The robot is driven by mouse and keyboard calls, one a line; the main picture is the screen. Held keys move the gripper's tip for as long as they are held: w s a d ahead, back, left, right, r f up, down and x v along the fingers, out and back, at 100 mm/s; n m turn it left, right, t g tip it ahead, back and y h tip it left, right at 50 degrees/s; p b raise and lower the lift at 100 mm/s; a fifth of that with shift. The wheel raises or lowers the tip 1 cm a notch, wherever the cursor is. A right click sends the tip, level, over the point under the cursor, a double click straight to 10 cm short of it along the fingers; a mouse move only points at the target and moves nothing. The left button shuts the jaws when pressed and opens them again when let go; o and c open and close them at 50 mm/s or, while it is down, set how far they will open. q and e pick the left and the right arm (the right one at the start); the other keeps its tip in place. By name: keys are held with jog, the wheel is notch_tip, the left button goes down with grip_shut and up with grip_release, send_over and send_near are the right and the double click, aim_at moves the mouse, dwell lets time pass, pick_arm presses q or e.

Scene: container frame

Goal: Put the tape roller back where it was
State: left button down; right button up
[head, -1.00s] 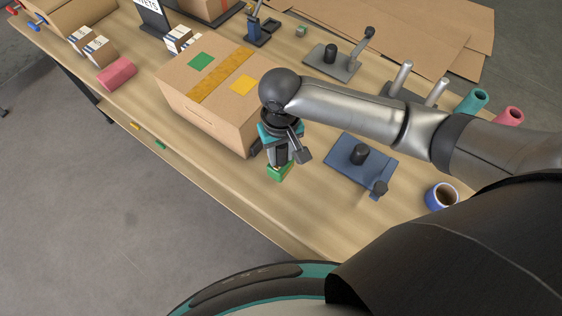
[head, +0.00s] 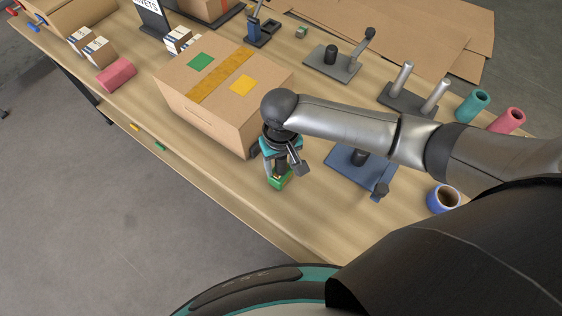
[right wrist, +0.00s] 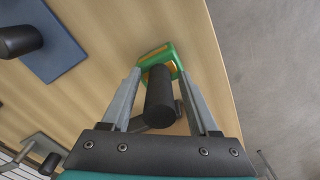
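The tape roller is a green and yellow tool (head: 281,180) with a black handle, low at the table's front edge in the head view. In the right wrist view its black handle (right wrist: 160,98) points towards me between the fingers, and its green head lies at the fingertips. My right gripper (head: 280,168) points down, its fingertips closed on the roller's two sides. I cannot tell whether the roller touches the table. A closed cardboard box (head: 215,125) with a tape strip and green and yellow squares stands just behind and left. My left gripper is out of view.
A blue plate with a black peg (head: 350,165) lies right of the gripper, partly behind my arm. A blue mug (head: 434,201) stands farther right. Grey fixtures (head: 333,65) and teal and pink cylinders (head: 507,121) stand behind. The front table strip (head: 235,185) left of the roller is clear.

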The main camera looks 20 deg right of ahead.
notch_tip(320, 180, up, 12)
jog(key=shift+r+p, duration=0.2)
jog(key=shift+p, duration=0.8)
jog(key=shift+s+f, duration=0.1)
